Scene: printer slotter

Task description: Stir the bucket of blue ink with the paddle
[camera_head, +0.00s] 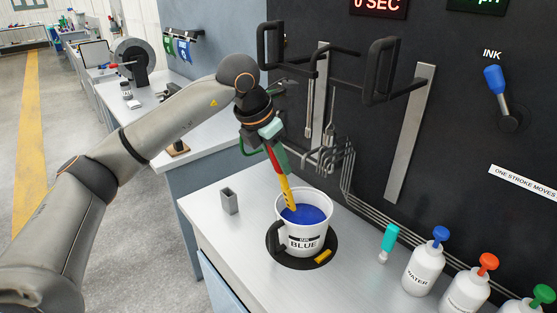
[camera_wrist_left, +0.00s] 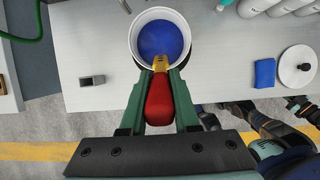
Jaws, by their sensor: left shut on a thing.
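My left gripper (camera_head: 277,157) is shut on the red handle of the paddle (camera_head: 285,186). It holds the paddle tilted above the bucket. The paddle's yellow lower part reaches down into the white bucket (camera_head: 313,236), labelled BLUE, and its end is hidden at or under the blue ink (camera_head: 306,214). The bucket stands upright on a dark round patch of the counter. In the left wrist view the red handle (camera_wrist_left: 160,100) lies between the green fingers, with the bucket (camera_wrist_left: 137,48) beyond them. I cannot make out my right gripper in either view.
A small grey open holder (camera_head: 229,202) stands left of the bucket. A yellow piece (camera_head: 323,257) lies at its front. A teal-handled tool (camera_head: 389,241) and several bottles (camera_head: 423,272) stand right. Black handles and metal rods (camera_head: 327,150) are on the wall behind.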

